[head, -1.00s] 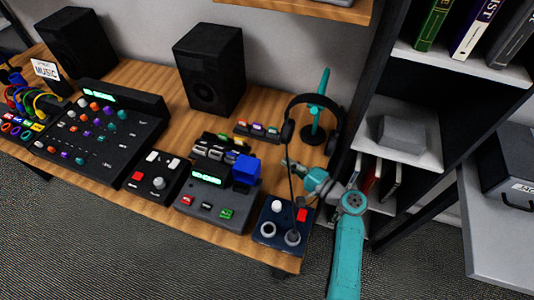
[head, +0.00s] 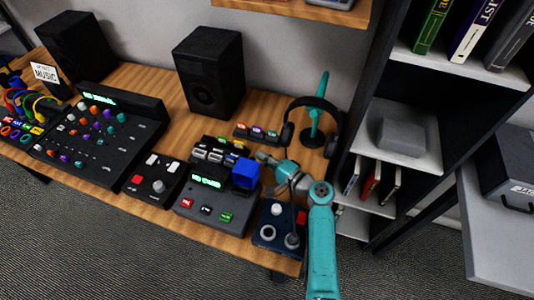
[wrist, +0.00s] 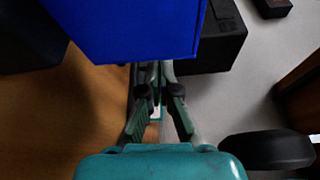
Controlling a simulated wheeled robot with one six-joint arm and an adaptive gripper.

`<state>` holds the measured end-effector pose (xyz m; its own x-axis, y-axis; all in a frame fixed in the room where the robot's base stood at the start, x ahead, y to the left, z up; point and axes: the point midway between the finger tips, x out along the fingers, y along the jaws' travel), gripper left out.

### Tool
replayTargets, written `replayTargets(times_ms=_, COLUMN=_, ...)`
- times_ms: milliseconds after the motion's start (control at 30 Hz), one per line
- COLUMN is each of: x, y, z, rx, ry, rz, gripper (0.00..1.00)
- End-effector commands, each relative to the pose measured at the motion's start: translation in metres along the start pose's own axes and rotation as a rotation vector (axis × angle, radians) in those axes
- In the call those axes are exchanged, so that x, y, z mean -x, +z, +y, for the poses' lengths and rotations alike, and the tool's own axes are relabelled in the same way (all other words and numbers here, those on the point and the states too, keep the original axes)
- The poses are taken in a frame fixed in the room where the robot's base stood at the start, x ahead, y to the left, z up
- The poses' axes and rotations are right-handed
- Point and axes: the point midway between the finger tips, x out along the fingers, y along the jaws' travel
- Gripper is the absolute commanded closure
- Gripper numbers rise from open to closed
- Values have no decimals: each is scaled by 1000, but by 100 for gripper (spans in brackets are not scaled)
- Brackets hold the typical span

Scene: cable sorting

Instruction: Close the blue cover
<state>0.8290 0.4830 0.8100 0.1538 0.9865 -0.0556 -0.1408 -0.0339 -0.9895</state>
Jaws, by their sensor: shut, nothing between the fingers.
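The blue cover (head: 245,173) stands raised at the back right corner of a black device (head: 190,208) with a green display and red, black and green buttons. In the wrist view the blue cover (wrist: 130,28) fills the upper middle, close to the camera. My gripper (head: 264,158) is just to the right of the cover in the head view, shut and empty. In the wrist view my gripper's fingers (wrist: 156,82) reach up to the cover's lower edge. Whether they touch it I cannot tell, as the cover may hide the tips.
A dark blue box (head: 272,240) with a red button and round knobs sits below my arm. Headphones (head: 290,130) hang on a teal stand (head: 318,120) behind my gripper. A black speaker (head: 208,72) stands behind. A shelf unit (head: 405,155) is close on the right.

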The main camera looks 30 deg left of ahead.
Motion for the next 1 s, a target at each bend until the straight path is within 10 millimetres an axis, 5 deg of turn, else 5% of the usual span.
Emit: replayTargets(times_ms=1000, x=5, y=15, z=-6, rx=63, ry=-26, rz=-1, gripper=100)
